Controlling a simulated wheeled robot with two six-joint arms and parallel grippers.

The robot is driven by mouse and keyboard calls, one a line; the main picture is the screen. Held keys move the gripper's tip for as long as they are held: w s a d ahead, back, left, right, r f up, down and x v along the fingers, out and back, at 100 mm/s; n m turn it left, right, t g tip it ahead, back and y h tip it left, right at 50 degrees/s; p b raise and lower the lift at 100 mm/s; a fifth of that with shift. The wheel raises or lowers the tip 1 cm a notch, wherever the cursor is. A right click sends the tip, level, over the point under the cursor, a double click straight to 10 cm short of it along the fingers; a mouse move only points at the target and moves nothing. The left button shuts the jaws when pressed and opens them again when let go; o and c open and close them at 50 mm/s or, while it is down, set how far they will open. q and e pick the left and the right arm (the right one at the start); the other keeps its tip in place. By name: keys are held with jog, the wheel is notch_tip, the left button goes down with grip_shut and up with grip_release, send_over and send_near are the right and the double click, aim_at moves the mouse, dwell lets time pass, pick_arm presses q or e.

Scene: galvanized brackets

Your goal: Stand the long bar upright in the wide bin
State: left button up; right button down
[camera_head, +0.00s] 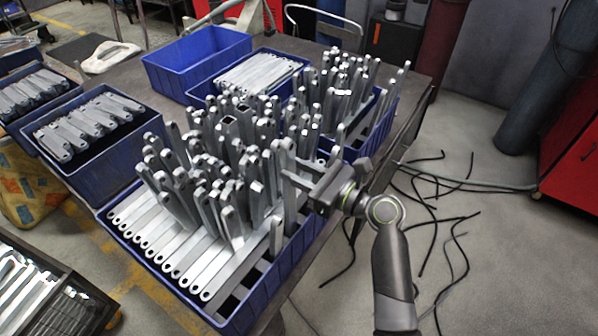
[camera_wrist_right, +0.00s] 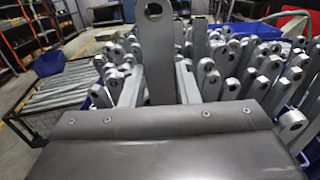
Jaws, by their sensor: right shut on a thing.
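The wide blue bin (camera_head: 280,275) stands on the table. Flat grey bars lie along its floor, and a dense crowd of upright bars fills much of it. My right gripper (camera_head: 295,178) reaches in from the right over the bin's right side. It is shut on a long grey bar (camera_head: 289,208), which stands about upright between the fingers. In the right wrist view the held bar (camera_wrist_right: 157,55) rises with a hole near its top. Its lower end is hidden, so I cannot tell whether it touches the bin floor. My left gripper is not in view.
Another blue bin with upright bars (camera_head: 385,125) is behind the gripper. An empty blue bin (camera_head: 197,60) stands at the back. A bin of flat bars (camera_head: 100,165) is at the left. Black cables (camera_head: 440,185) lie on the floor at right.

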aim_at(292, 194)
jog(key=shift+f+b, duration=2.55)
jog(key=shift+f, duration=1.6)
jog(key=c, duration=1)
grip_release()
jog(key=shift+f, duration=0.15)
jog(key=shift+s+d, duration=0.1)
